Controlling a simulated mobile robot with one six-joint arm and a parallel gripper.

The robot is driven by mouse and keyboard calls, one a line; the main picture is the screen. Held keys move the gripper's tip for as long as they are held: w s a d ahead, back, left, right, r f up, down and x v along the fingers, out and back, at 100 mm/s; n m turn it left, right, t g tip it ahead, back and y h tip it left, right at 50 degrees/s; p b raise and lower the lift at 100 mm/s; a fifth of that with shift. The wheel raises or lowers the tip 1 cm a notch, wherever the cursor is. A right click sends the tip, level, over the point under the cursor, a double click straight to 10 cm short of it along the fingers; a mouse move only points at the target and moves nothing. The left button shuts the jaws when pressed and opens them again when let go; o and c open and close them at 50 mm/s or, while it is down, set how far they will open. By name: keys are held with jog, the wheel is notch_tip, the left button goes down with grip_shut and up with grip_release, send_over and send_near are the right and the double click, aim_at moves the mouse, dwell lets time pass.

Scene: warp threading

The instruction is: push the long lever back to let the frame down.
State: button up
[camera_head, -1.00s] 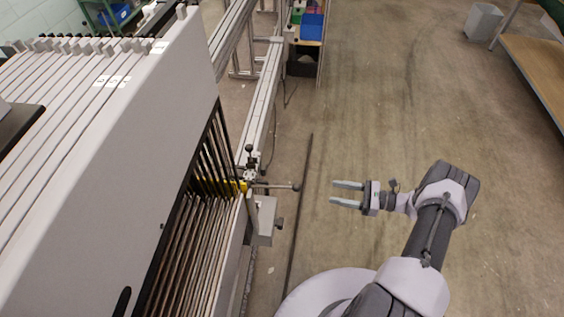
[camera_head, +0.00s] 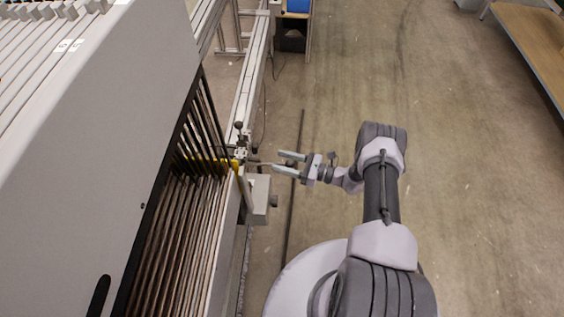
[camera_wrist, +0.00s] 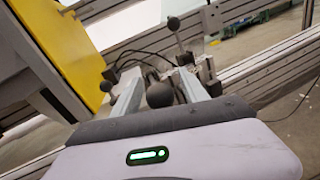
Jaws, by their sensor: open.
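The long lever (camera_head: 259,164) sticks out to the right from the bracket beside the frames. Its dark ball knob (camera_wrist: 160,95) shows large between my fingers in the wrist view. My gripper (camera_head: 278,161) is open, with its two fingers on either side of the lever's end. Whether a finger touches the lever cannot be told. The thin upright frames (camera_head: 180,225) stand in the machine to the left, behind a grey side panel (camera_head: 110,140).
A shorter lever with a black knob (camera_wrist: 173,23) stands upright close by, and another knob (camera_wrist: 107,85) is at the left. A grey box (camera_head: 260,198) sits just below the lever. Metal rails run behind it.

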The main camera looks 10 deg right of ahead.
jog(key=shift+w+a, duration=0.1)
jog(key=shift+a, duration=0.05)
grip_shut()
dwell(1.4)
